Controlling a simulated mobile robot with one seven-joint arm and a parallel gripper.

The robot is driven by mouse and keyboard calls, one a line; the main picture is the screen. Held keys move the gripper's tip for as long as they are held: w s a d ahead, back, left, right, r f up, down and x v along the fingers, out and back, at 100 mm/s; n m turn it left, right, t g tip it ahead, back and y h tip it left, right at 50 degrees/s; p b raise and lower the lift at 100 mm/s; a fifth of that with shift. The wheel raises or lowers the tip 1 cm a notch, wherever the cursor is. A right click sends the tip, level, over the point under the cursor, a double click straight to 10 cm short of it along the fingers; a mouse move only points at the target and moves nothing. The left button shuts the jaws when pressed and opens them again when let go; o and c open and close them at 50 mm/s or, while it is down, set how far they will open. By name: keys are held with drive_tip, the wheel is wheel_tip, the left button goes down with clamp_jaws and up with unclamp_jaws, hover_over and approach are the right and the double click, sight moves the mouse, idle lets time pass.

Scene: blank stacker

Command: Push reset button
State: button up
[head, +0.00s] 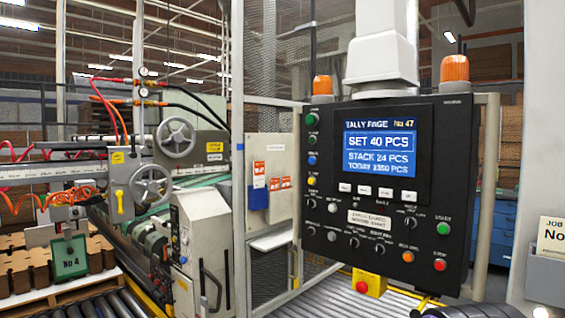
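A black control panel (385,290) with a lit blue screen (379,153) stands right of centre. The screen reads "SET 40 PCS", "STACK 24 PCS". The small labels are too blurred to tell which one is reset. A red mushroom button on a yellow box (370,284) hangs below the panel.
Orange beacons (455,68) top the panel. A mesh guard (272,75) stands behind it. A job sign (551,238) is at the right edge.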

clamp_jaws()
idle(1.4)
